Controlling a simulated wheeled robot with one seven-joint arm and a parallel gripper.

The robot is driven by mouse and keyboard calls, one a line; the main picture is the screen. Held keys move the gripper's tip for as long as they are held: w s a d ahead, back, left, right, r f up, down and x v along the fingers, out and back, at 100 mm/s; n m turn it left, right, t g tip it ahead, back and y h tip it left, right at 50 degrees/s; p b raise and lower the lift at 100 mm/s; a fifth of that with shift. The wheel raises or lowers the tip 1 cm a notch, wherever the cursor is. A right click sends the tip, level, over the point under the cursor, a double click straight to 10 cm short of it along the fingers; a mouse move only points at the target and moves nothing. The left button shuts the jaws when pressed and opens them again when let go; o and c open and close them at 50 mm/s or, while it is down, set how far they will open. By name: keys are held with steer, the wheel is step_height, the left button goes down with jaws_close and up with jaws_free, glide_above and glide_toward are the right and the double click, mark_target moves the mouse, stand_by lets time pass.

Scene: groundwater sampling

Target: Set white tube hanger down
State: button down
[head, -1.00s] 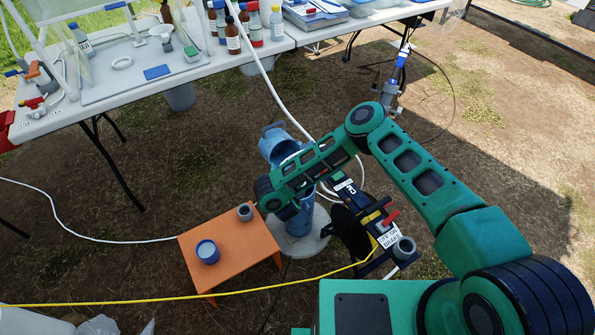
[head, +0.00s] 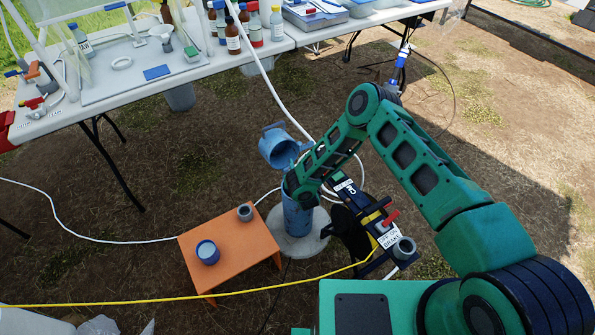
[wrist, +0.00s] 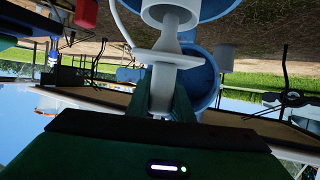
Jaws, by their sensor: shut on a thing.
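The white tube hanger (wrist: 163,88) shows in the wrist view, held between the dark green fingers of my gripper (wrist: 165,112). Its narrow white stem runs from the fingers to a wider round white part at the top of that view. My gripper is shut on it. Close behind it in the wrist view is the blue well casing (wrist: 203,68). In the head view the casing (head: 296,216) stands upright on a pale round pad, with its blue lid (head: 278,148) swung open. My arm covers the casing's mouth, and the hanger is hidden there.
An orange stool (head: 228,247) with a blue cup (head: 207,252) and a grey fitting (head: 244,212) stands left of the casing. A dark reel frame (head: 375,225) is close on its right. A yellow hose crosses in front. A white table (head: 200,70) with bottles is behind.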

steer(key=shift+w+f, duration=0.15)
steer(key=shift+f, duration=1.95)
steer(key=c, duration=1.6)
jaws_free()
steer(key=shift+d, duration=0.1)
steer(key=shift+o, duration=0.2)
steer(key=v, duration=1.2)
steer(key=shift+w, duration=0.1)
